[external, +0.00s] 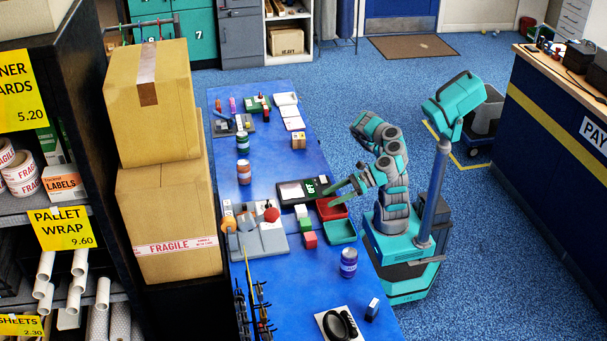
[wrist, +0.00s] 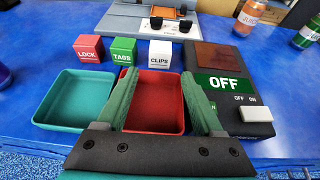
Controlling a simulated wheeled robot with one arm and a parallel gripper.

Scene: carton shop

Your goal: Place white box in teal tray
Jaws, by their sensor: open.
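The white box (wrist: 160,53), marked CLIPS, stands upright on the blue table behind the red tray (wrist: 150,128) in the wrist view. It also shows as a small white block in the external view (external: 301,211). The teal tray (wrist: 68,123) is empty and sits left of the red tray; in the external view it (external: 340,233) lies nearer the camera. My gripper (wrist: 159,82) is open and empty. Its green fingers reach over the red tray, and the white box lies beyond the fingertips, apart from them.
A green TABS box (wrist: 123,51) and a red LOCK box (wrist: 89,49) stand left of the white box. A black device reading OFF (wrist: 240,90) is close on the right. A grey fixture (wrist: 150,20) stands behind the boxes. A blue can (external: 348,263) stands past the teal tray.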

